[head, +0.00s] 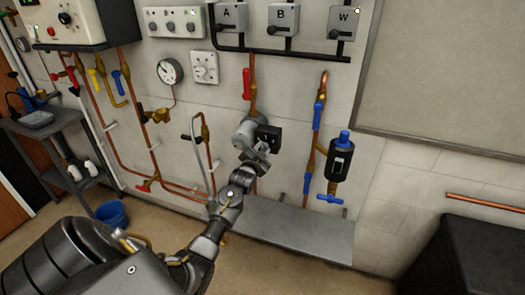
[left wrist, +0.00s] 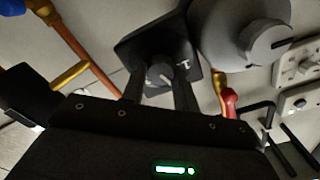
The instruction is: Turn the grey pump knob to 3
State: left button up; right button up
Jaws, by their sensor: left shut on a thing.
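The grey pump knob (left wrist: 160,73) sits on the face of a black control box (left wrist: 128,48) in the left wrist view. A pale pointer line shows on it. A white mark, too small to read surely, is on the box to its right. The other scale marks are hidden or unreadable. My left gripper (left wrist: 158,88) is shut on the knob, one finger on each side. In the head view, the black box (head: 269,137) is on the grey pump (head: 244,131), with my left gripper (head: 258,154) just below it. My right gripper is not in view.
A bent grey pipe (head: 196,152) and a copper pipe with a red handle (head: 246,84) are close to the pump. A grey bench (head: 290,232) lies below. A blue-capped black canister (head: 340,160) hangs to the right.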

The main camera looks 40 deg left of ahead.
pick_arm(q)
jog(key=m, duration=0.4)
jog(key=shift+m, duration=0.3)
jog(key=m, duration=0.3)
jog(key=shift+m+p, duration=0.35)
jog(key=shift+m, duration=0.05)
jog(key=m, duration=0.4)
jog(key=shift+f+p, duration=0.1)
jog(key=shift+p, duration=0.2)
jog(key=shift+m+p, duration=0.3)
jog(key=shift+m, duration=1.8)
jog(key=o, duration=1)
jog(key=shift+w+f, duration=0.1)
jog(key=shift+f, duration=0.05)
jog(key=shift+c, duration=0.2)
